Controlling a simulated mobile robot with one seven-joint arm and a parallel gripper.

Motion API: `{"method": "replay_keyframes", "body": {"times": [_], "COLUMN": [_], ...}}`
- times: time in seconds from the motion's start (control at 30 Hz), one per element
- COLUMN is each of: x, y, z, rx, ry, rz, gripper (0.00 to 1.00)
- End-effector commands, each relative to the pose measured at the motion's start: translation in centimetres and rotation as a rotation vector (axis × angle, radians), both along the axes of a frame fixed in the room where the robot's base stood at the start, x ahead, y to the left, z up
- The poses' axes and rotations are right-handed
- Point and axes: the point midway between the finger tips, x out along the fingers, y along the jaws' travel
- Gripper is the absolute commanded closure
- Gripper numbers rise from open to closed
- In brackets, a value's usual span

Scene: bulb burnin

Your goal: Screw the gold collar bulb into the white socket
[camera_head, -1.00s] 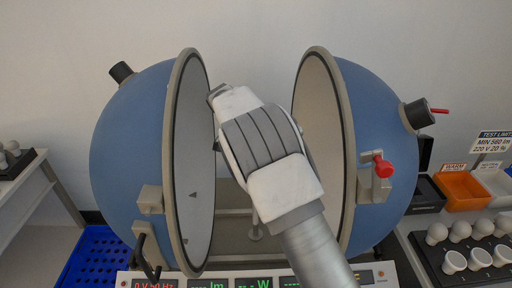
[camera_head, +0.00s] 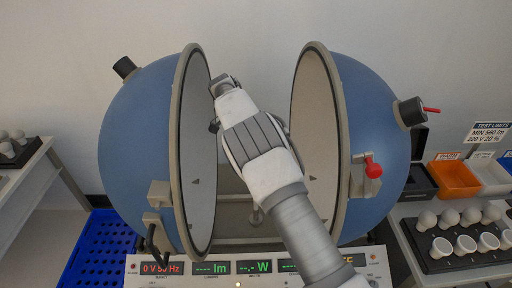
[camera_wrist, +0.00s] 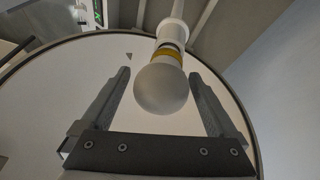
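The gold collar bulb (camera_wrist: 161,88) has a frosted white globe and a gold band, and shows in the wrist view. Its collar end is in line with the white socket (camera_wrist: 174,31), with a grey band visible between them. I cannot tell how deep it sits. My gripper (camera_wrist: 158,75) is open, with one finger on each side of the bulb and a visible gap at both. In the head view my gripper (camera_head: 222,86) is between the two sphere halves, and my arm hides the bulb and most of the socket.
The blue sphere's left half (camera_head: 139,150) and right half (camera_head: 380,130) stand open close around my arm. A lit console (camera_head: 210,268) is in front. A bulb tray (camera_head: 432,262), an orange bin (camera_head: 455,180) and a white bin (camera_head: 490,176) are at right; a blue crate (camera_head: 98,250) is lower left.

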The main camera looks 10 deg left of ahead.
Motion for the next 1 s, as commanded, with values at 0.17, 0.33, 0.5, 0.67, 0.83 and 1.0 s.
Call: {"method": "replay_keyframes", "body": {"times": [0.17,0.33,0.5,0.67,0.83,1.0], "x": [0.09,0.05,0.10,0.15,0.26,0.32], "y": [-0.03,-0.01,-0.01,0.02,-0.07,-0.05], "z": [-0.03,-0.51,-0.53,-0.48,-0.33,-0.14], "rx": [0.001,0.003,0.004,0.004,0.004,0.006], "ry": [-0.003,-0.004,-0.006,-0.006,-0.007,-0.006], "rz": [0.017,0.179,0.397,0.612,0.831,1.037], "gripper": [0.06,0.06,0.06,0.06,0.06,0.06]}}
